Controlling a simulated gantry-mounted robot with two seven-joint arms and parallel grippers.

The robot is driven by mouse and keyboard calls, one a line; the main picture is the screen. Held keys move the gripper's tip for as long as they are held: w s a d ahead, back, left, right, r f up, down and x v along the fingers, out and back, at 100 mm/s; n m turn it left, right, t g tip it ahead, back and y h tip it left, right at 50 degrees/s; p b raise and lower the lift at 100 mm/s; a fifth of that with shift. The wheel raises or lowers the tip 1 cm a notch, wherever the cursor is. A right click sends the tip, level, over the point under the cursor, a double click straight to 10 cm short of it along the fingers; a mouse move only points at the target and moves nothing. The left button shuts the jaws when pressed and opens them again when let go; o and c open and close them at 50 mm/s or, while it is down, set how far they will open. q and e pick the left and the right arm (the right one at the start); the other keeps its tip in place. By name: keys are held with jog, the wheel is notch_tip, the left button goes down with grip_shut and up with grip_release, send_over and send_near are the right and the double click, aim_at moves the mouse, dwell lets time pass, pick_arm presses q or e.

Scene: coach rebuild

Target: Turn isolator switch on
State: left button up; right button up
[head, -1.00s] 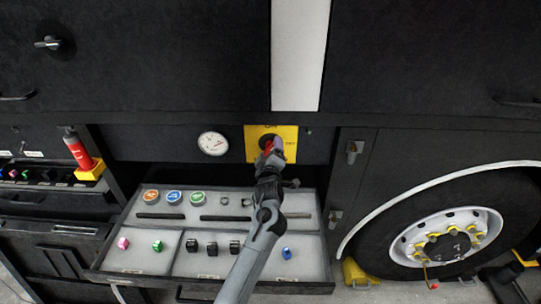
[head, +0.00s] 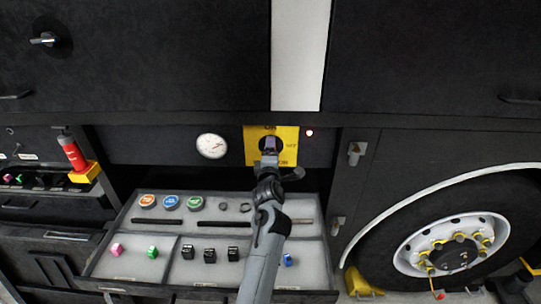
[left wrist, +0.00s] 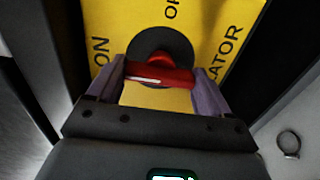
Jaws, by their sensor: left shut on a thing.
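The isolator switch is a red handle (left wrist: 160,76) on a round black base (left wrist: 162,46), set on a yellow plate (head: 288,160) in the dark panel above the open drawer. The plate reads ON at the top and OFF at the right in the head view. My left gripper (head: 270,147) is shut on the red handle, with a purple fingertip at each end of it in the left wrist view. In the head view the gripper hides the handle. My right gripper is not in view.
A small red light (head: 309,133) glows right of the plate, and a white gauge (head: 212,146) sits left of it. The open drawer (head: 130,262) below holds coloured discs and small blocks. A wheel (head: 452,245) stands at the right.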

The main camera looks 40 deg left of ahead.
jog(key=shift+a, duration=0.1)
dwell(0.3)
pick_arm(q)
jog(key=o, duration=1)
jog(key=shift+c, duration=0.2)
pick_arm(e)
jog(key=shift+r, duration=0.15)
